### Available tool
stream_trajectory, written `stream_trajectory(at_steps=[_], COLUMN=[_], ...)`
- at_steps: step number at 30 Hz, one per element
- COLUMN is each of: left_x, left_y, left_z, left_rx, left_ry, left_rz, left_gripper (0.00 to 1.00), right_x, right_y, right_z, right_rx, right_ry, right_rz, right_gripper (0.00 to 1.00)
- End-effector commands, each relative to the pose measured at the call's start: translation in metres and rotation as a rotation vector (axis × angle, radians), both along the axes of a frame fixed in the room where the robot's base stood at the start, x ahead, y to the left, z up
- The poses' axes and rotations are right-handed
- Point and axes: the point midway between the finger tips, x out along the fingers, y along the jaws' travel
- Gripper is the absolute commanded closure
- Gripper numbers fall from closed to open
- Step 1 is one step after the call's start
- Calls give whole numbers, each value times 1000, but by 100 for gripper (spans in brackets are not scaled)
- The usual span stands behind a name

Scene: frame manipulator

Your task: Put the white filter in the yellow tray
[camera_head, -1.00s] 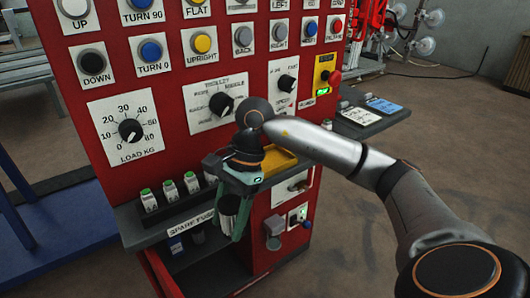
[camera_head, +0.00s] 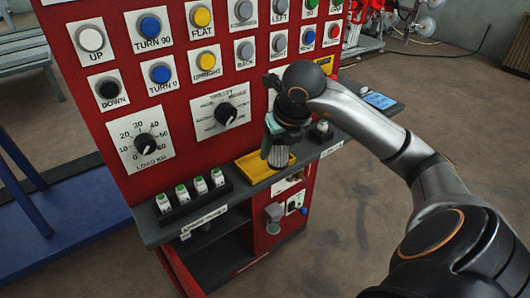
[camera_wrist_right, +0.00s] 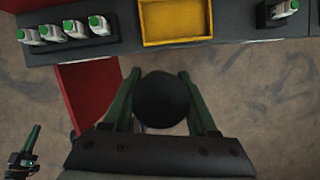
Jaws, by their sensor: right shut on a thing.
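My right gripper (camera_head: 277,143) is shut on the white filter (camera_head: 279,158), which shows as a pale grey-white body between the green fingers. In the wrist view its dark round end (camera_wrist_right: 162,100) sits between both fingers of the right gripper (camera_wrist_right: 160,90). The yellow tray (camera_head: 250,176) lies on the grey shelf. In the head view the filter overlaps the tray's right part. In the wrist view the tray (camera_wrist_right: 178,42) is beyond the fingertips, apart from the filter. My left gripper (camera_wrist_right: 30,148) shows small at the wrist view's lower left; its opening is unclear.
Several green-topped white fuses (camera_head: 200,186) stand in a black rack left of the tray. Another such piece (camera_head: 322,128) stands right of it. The red panel (camera_head: 180,112) with buttons and dials rises behind the shelf. Open floor lies in front.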

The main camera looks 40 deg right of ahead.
Motion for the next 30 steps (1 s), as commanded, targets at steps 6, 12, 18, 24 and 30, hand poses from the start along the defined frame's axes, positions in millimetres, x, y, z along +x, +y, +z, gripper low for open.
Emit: stream_trajectory(at_steps=[6, 12, 18, 24, 30], left_x=[-6, -7, -8, -8, -8], left_y=[1, 3, 5, 5, 5], left_z=[-2, 1, 2, 1, 1], left_rx=[1, 4, 5, 5, 5], left_ry=[28, 27, 25, 25, 26], left_rz=[5, 9, 12, 12, 11], left_gripper=[100, 100, 100, 100, 100], right_x=[16, 53, 87, 110, 118], right_y=[-13, -34, -52, -65, -70], right_z=[-3, -22, -48, -80, -90], right_rx=[6, 7, 8, 4, 3], right_ry=[3, 2, 6, 4, 1], right_rz=[-68, -68, -65, -62, -61], right_gripper=[97, 97, 97, 97, 97])
